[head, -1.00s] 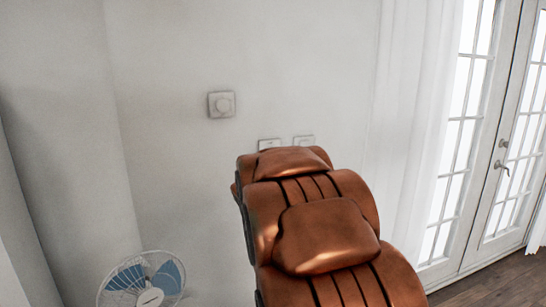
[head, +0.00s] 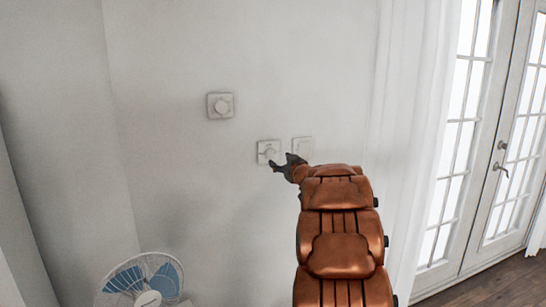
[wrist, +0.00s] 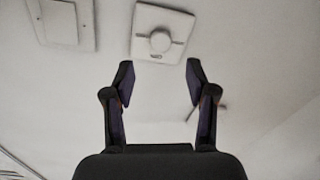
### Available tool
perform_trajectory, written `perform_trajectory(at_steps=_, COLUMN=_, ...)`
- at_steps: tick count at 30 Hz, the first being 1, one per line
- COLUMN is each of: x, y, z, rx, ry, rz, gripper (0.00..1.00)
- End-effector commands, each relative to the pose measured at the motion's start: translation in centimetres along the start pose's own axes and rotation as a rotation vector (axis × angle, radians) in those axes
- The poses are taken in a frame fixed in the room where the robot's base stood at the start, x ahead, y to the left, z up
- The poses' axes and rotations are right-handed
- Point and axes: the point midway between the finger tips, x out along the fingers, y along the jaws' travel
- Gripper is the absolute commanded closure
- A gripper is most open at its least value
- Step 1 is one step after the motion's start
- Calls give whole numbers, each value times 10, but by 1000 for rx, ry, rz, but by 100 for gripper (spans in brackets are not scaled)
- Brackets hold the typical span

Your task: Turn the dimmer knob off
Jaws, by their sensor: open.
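I cannot tell from the pictures alone which one is the dimmer. In the wrist view a round knob (wrist: 160,41) on a square plate with short dark marks shows just beyond my open, empty fingertips (wrist: 159,75). The knob lies centred between the fingers in the picture. No contact is visible.
A blue-bladed fan (head: 145,280) stands at lower left. A white curtain (head: 402,150) and glass doors are at right.

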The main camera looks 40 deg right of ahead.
Motion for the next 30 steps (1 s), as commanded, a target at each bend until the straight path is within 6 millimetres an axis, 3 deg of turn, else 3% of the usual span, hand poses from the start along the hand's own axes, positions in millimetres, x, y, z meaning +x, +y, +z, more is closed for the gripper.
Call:
perform_trajectory(at_steps=18, x=63, y=0, z=0, rx=0, ry=-2, rz=0, gripper=44)
perform_trajectory(at_steps=30, x=70, y=-1, z=-1, rx=0, ry=1, rz=0, gripper=44)
